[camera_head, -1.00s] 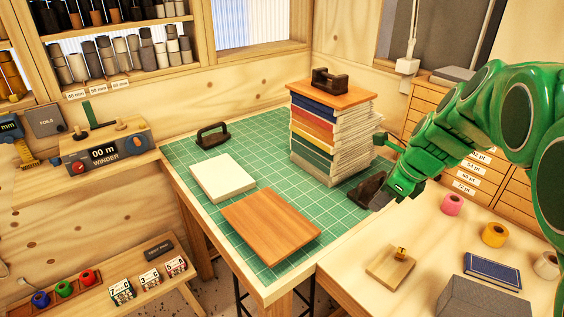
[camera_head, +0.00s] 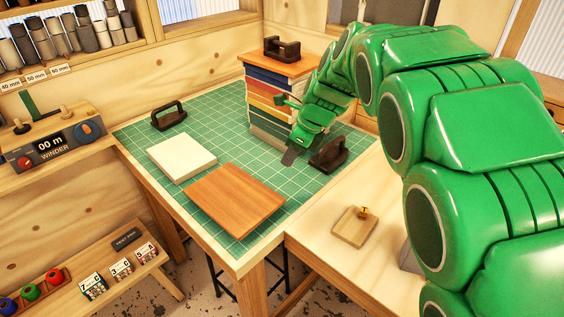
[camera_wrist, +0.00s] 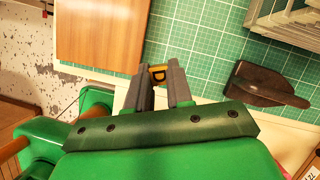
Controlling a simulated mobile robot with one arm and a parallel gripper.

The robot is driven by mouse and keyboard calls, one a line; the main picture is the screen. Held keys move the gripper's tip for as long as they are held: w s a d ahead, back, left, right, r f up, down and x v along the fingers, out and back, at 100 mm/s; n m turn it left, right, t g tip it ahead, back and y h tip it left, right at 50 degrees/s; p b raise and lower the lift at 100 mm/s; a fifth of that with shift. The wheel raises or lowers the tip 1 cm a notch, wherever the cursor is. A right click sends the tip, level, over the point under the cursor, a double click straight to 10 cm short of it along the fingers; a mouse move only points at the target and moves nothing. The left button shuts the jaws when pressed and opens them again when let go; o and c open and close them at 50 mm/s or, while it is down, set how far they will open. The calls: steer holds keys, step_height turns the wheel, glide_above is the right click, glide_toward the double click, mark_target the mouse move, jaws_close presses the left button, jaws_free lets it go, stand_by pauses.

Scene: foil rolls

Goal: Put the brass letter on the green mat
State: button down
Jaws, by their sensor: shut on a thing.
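My gripper (camera_head: 290,154) is shut on a small brass letter (camera_wrist: 157,72), which shows between its grey fingertips in the wrist view. The letter is hidden in the head view. The green mat (camera_head: 225,122) covers the table at the back; it also shows in the wrist view (camera_wrist: 208,52). My gripper is over the mat's right-front part, between the wooden board and a dark handled tool. I cannot tell how high the letter is above the mat.
On the mat are a wooden board (camera_head: 235,200), a white block (camera_head: 181,157), a black handled tool (camera_head: 169,117), another dark handled tool (camera_head: 326,155) and a book stack (camera_head: 272,95). A small wooden block (camera_head: 354,228) with a brass piece stands on the right-hand bench.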

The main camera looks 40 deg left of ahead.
glide_toward(280, 172)
steer(key=shift+s+a+f, duration=0.15)
steer(key=shift+s+a, duration=0.1)
steer(key=shift+s, duration=0.2)
steer(key=shift+s+a+f, duration=0.1)
steer(key=shift+s+a, duration=0.15)
steer(key=shift+s, duration=0.2)
steer(key=shift+w+a+f, duration=0.25)
steer(key=shift+a+f, duration=0.05)
steer(key=shift+f, duration=0.2)
steer(key=shift+w+a+f, duration=0.25)
steer(key=shift+a+f, duration=0.1)
steer(key=shift+f, duration=1.55)
steer(key=shift+f, duration=0.1)
steer(key=c, duration=1)
jaws_free()
